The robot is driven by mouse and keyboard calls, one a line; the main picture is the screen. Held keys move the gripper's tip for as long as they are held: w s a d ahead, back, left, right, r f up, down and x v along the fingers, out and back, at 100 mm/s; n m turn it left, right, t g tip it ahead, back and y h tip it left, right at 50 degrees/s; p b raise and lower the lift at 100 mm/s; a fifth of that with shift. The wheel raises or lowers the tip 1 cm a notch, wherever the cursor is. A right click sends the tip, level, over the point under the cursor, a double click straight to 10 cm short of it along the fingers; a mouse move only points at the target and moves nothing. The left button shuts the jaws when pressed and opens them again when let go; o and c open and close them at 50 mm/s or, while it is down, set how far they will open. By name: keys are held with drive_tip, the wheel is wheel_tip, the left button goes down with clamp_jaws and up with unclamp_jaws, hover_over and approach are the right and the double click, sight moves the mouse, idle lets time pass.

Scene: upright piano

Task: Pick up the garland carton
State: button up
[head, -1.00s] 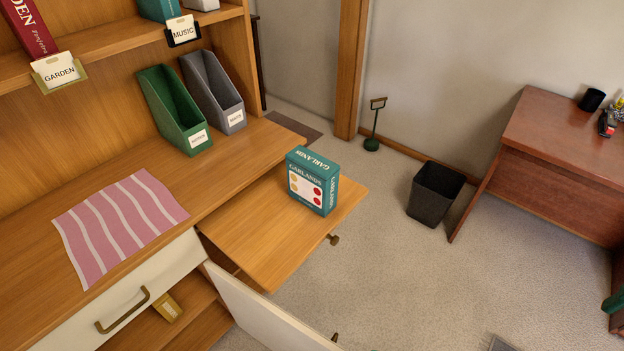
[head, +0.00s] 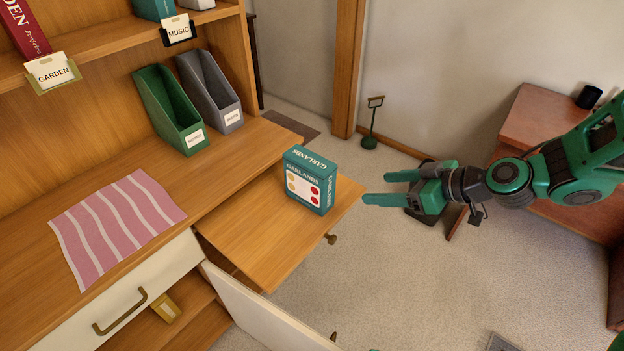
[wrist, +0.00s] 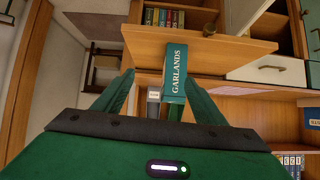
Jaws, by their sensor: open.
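The garland carton (head: 310,181) is a teal box with a white panel of yellow and red dots and the word GARLANDS. It stands upright on the pulled-out wooden board (head: 262,222), near its outer end. My gripper (head: 374,188) is open and empty, to the right of the carton and apart from it, with its fingers pointing at it. In the wrist view the carton's teal side (wrist: 176,72) shows ahead, between my open fingers (wrist: 160,90).
A pink striped cloth (head: 118,222) lies on the desk top to the left. Green (head: 171,112) and grey (head: 208,90) file holders stand behind the carton. A white door (head: 262,312) hangs open below the board. A small green stand (head: 371,122) is on the floor.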

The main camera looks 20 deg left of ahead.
sight(332, 173)
drive_tip(key=a+y, duration=0.1)
drive_tip(key=a, duration=0.2)
drive_tip(key=a+y, duration=0.1)
drive_tip(key=a, duration=0.2)
drive_tip(key=a+r+t+y, duration=0.1)
drive_tip(key=a, duration=0.2)
drive_tip(key=shift+n, duration=0.4)
drive_tip(key=shift+a, duration=0.6)
drive_tip(key=x, duration=0.5)
drive_tip(key=shift+w+a, duration=0.1)
drive_tip(key=shift+w, duration=0.1)
drive_tip(key=x, duration=0.4)
drive_tip(key=shift+s+f, duration=0.2)
drive_tip(key=shift+f, duration=0.05)
drive_tip(key=shift+w+a+f+t, duration=0.15)
drive_tip(key=shift+w+a+t, duration=0.15)
drive_tip(key=shift+a, duration=0.15)
drive_tip(key=c, duration=1.4)
drive_tip(key=shift+o, duration=0.2)
